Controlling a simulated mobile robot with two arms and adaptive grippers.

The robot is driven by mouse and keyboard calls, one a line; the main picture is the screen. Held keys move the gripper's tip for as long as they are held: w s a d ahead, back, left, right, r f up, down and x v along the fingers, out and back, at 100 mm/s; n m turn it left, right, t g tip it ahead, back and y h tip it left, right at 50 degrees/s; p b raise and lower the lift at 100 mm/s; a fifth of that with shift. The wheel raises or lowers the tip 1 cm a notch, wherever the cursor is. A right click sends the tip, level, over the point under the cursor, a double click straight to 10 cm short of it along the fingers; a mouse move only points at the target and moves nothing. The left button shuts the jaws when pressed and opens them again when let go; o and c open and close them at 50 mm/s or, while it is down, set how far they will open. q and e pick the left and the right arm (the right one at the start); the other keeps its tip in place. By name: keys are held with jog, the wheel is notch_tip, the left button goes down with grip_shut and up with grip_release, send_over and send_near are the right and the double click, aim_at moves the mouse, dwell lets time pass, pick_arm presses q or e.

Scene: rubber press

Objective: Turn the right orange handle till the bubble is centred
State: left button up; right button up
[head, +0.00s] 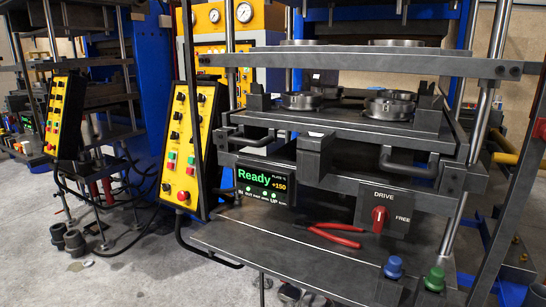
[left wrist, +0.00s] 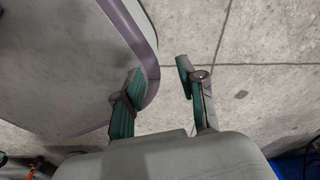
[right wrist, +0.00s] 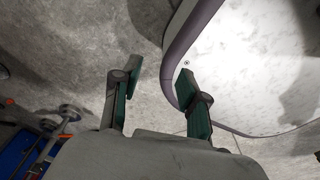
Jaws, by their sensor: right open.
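No orange handle can be clearly made out as the right one, and no bubble level is seen in any view. My left gripper (left wrist: 160,76) is open and empty above the grey floor in the left wrist view. My right gripper (right wrist: 160,74) is open and empty above the floor in the right wrist view. Neither gripper shows in the head view.
A press with a dark lower shelf (head: 270,240) stands ahead, with a "Ready" display (head: 263,183), a red DRIVE knob (head: 379,214), red-handled pliers (head: 335,232), and blue (head: 394,267) and green (head: 435,278) knobs. A yellow control panel (head: 184,145) stands left.

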pick_arm(q)
jog(key=shift+s+a, duration=0.15)
jog(key=shift+s, duration=0.45)
pick_arm(e)
jog(key=shift+s+d, duration=0.15)
jog(key=shift+s, duration=0.45)
pick_arm(q)
jog(key=shift+w, duration=0.1)
pick_arm(e)
jog(key=shift+w, duration=0.1)
